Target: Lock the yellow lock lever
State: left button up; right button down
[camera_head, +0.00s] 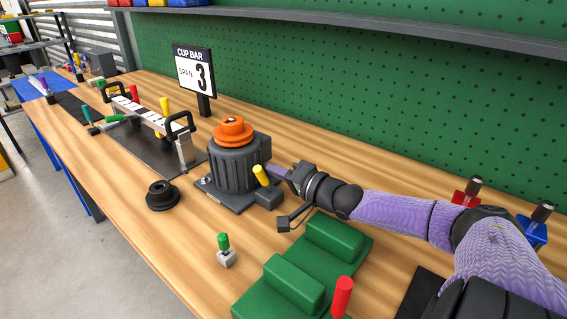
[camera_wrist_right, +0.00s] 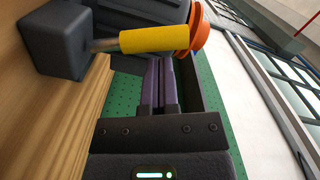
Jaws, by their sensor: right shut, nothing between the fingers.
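The yellow lock lever (camera_head: 261,175) stands tilted from a small dark block (camera_head: 269,197) at the right foot of a dark grey ribbed housing (camera_head: 232,165) with an orange cap (camera_head: 233,130). In the right wrist view the yellow lever (camera_wrist_right: 154,40) runs from its dark block (camera_wrist_right: 55,40) across the picture, just beyond my fingertips. My right gripper (camera_head: 271,170) is shut and empty, close behind the lever. Its two purple fingers (camera_wrist_right: 160,70) lie together in the wrist view. I cannot tell whether they touch the lever. My left gripper is not in view.
A black round part (camera_head: 162,196) and a small green-handled switch (camera_head: 225,250) sit in front of the housing. Green blocks (camera_head: 335,236) and a red handle (camera_head: 342,295) lie near my right arm. A sign (camera_head: 195,70) reading CUP BAR SPAN 3 stands behind. A green pegboard (camera_head: 350,90) backs the bench.

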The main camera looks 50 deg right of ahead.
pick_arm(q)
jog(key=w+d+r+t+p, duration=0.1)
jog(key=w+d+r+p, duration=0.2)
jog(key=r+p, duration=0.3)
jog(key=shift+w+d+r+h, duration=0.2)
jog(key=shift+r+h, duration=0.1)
pick_arm(e)
jog(key=s+d, duration=0.1)
jog(key=s, duration=0.8)
jog(key=shift+s+r, duration=0.15)
jog(key=shift+s, duration=0.15)
jog(key=shift+d, duration=0.15)
